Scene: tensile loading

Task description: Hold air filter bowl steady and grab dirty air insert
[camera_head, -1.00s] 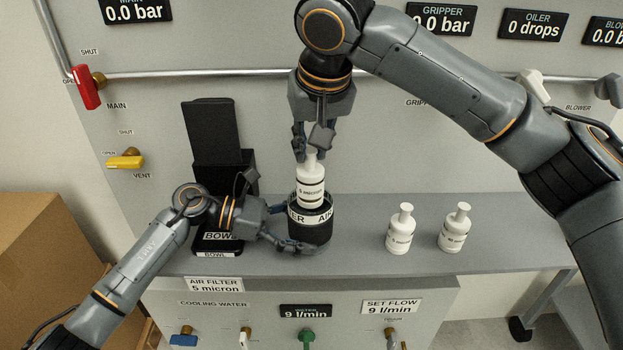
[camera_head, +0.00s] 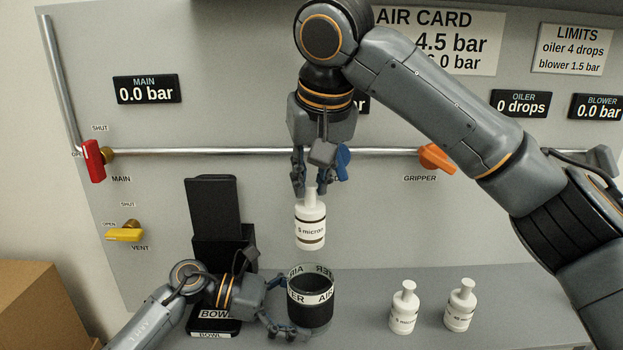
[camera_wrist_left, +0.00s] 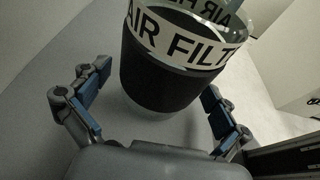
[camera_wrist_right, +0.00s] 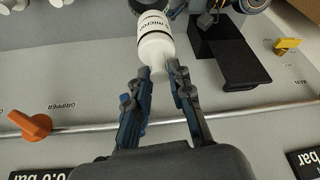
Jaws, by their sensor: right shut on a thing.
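The air filter bowl (camera_head: 312,312), black with a clear rim and a white AIR FILTER band, stands on the grey bench. My left gripper (camera_head: 284,308) has its fingers spread low around the bowl's near side. In the left wrist view the bowl (camera_wrist_left: 160,75) lies between the fingers with visible gaps beside it. My right gripper (camera_head: 311,188) is shut on the neck of the white insert (camera_head: 310,226), marked 5 micron with a brownish band. The insert hangs upright above the bowl, clear of its rim. It also shows in the right wrist view (camera_wrist_right: 154,44).
Two white inserts (camera_head: 404,308) (camera_head: 460,306) stand on the bench to the right. A black stand (camera_head: 213,215) with BOWL labels is behind my left gripper. The panel has a red MAIN valve (camera_head: 93,160), a yellow VENT valve (camera_head: 124,235) and an orange GRIPPER valve (camera_head: 437,158).

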